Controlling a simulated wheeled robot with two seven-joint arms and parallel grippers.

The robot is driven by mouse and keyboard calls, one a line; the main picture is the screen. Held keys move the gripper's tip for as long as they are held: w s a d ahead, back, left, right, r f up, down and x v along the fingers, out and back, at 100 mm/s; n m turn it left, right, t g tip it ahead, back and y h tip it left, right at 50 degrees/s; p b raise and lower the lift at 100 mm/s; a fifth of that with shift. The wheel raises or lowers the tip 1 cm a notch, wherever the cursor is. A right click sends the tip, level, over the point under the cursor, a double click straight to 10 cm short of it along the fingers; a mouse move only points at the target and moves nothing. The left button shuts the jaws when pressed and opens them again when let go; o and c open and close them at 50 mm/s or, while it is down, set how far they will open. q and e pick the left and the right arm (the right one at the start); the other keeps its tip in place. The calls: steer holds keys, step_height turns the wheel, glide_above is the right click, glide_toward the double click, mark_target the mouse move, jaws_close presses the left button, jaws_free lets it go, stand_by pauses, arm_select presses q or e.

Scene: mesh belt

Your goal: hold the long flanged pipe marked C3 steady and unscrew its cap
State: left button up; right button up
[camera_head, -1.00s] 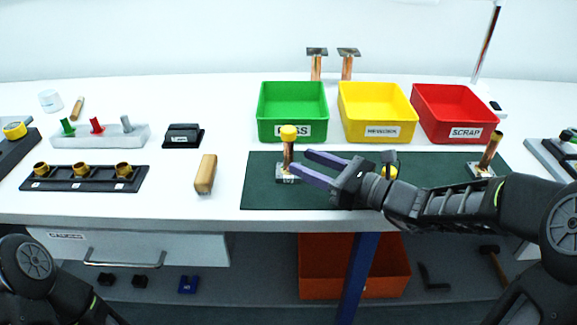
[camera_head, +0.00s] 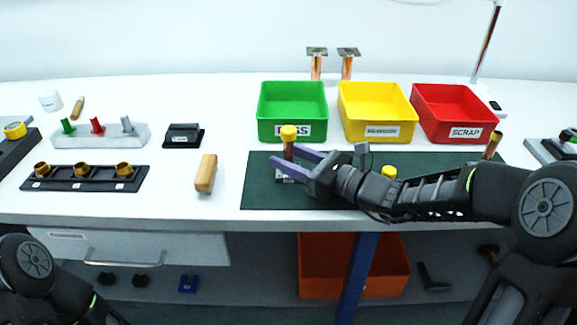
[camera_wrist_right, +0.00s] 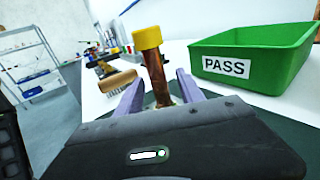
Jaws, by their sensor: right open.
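The capped pipe (camera_head: 289,150) is copper with a yellow cap (camera_head: 288,132) on top. It stands upright on its flange (camera_head: 286,175) at the left part of the green mat. Its marking cannot be read here. My right gripper (camera_head: 288,160) is open, its two purple fingers reaching to either side of the pipe. In the right wrist view the pipe (camera_wrist_right: 156,78) rises between the fingers, with its yellow cap (camera_wrist_right: 147,38) above them. The lower pipe is partly hidden. My left arm shows at the lower left, but its gripper is out of view.
Green PASS (camera_head: 292,112), yellow (camera_head: 378,112) and red SCRAP (camera_head: 453,113) bins stand behind the mat (camera_head: 262,196). Another pipe (camera_head: 492,146) stands at the mat's right. A yellow cap (camera_head: 389,172) shows behind my right arm.

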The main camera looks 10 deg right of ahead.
steer(key=shift+c, duration=0.6)
jaws_close()
steer(key=shift+r, duration=0.1)
stand_by(0.6)
